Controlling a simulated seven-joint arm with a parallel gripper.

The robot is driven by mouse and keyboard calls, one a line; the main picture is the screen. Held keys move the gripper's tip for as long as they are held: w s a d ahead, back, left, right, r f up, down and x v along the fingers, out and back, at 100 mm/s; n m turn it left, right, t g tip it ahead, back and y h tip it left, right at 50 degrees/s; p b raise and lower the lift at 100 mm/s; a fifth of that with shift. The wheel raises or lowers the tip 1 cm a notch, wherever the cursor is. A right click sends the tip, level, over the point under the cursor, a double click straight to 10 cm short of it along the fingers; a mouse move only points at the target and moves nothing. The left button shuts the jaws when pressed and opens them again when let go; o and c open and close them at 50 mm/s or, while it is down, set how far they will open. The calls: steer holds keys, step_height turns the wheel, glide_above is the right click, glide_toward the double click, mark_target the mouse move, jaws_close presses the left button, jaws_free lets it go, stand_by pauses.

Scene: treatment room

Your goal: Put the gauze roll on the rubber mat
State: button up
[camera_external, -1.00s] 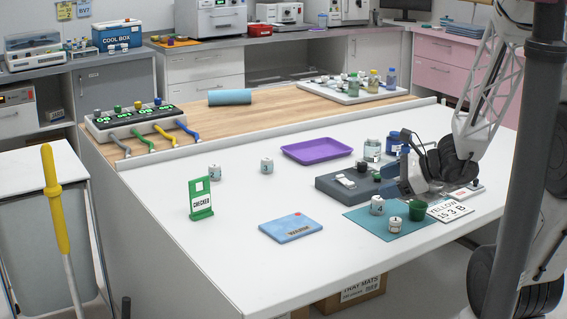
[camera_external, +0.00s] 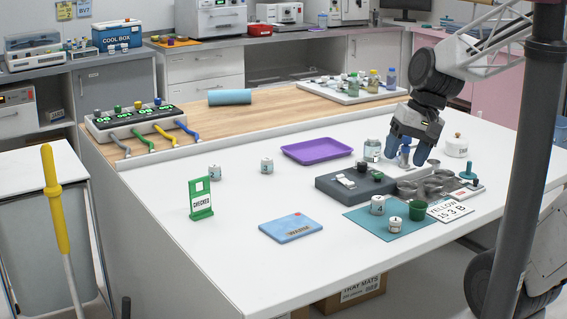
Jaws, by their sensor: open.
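The flat teal mat (camera_external: 361,217), which looks like the rubber mat, lies at the front right of the white table. White cylinder 4 (camera_external: 377,205), white cylinder 1 (camera_external: 394,225) and a green cup (camera_external: 417,211) stand on it. I cannot tell for certain which thing is the gauze roll; a light blue roll (camera_external: 229,97) lies on the wooden surface at the back. My gripper (camera_external: 406,158) points down, open, above the area behind the dark grey block, apart from the mat.
A dark grey block (camera_external: 335,190) with small items and metal bowls (camera_external: 430,186) sit behind the mat. A purple tray (camera_external: 317,144), a green sign (camera_external: 201,199), a blue packet (camera_external: 290,228) and a white lidded pot (camera_external: 456,146) stand around.

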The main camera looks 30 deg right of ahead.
steer(key=r+n+h, duration=0.1)
steer(key=s+d+r+n+h, duration=0.1)
steer(key=r, duration=0.1)
steer(key=d+r+n+t+h, duration=0.1)
steer(key=r+n, duration=0.1)
steer(key=shift+s+d, duration=0.2)
steer(key=shift+s, duration=0.1)
